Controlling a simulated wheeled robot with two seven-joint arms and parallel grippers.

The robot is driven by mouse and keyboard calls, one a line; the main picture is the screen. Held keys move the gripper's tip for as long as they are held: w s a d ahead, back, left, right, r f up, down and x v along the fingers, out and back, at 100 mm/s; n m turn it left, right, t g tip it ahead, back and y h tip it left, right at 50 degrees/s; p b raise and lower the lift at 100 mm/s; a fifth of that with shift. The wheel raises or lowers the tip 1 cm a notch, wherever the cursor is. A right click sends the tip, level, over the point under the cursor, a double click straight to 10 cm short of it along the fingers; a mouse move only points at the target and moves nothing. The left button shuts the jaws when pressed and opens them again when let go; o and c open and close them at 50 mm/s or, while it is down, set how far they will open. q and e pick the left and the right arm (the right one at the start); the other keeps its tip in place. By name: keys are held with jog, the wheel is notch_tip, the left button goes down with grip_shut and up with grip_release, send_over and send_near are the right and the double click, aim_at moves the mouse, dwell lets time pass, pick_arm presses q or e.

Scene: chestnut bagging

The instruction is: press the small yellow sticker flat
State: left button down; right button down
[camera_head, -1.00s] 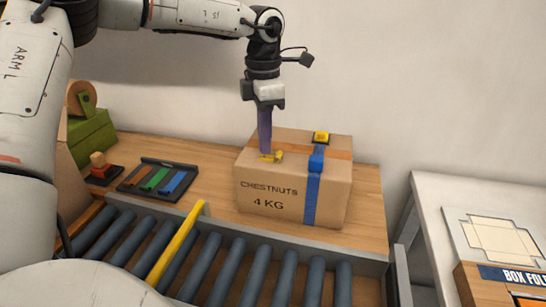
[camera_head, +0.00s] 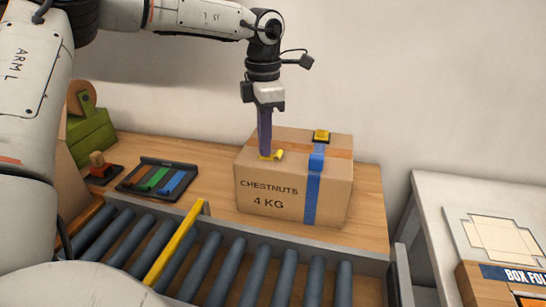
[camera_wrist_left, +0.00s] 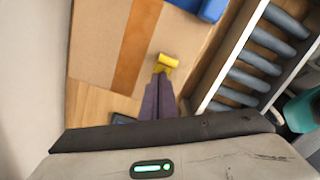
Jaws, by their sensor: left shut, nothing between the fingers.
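The small yellow sticker (camera_head: 277,154) lies on the top of the cardboard box (camera_head: 265,187), near its front left edge. One part of it looks curled up. It also shows in the left wrist view (camera_wrist_left: 168,62), just beyond the fingertips. My left gripper (camera_head: 265,155) is shut and points straight down, its tips at the sticker's left part. In the left wrist view the closed fingers (camera_wrist_left: 161,78) meet the sticker's near side, and nothing is between them. Whether the tips press on it or hover just above cannot be told. My right gripper is not in view.
A dark tray (camera_head: 158,178) with coloured strips lies to the left. A roller conveyor (camera_head: 210,262) with a yellow bar runs in front.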

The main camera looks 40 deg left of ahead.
pick_arm(q)
jog(key=shift+s+f+b, duration=0.1)
jog(key=shift+f+b, duration=0.2)
jog(key=shift+f, duration=0.1)
dwell(1.2)
notch_tip(320, 180, up, 7)
jog(key=p, duration=0.5)
dwell(0.5)
jog(key=shift+r, duration=0.1)
dwell(0.3)
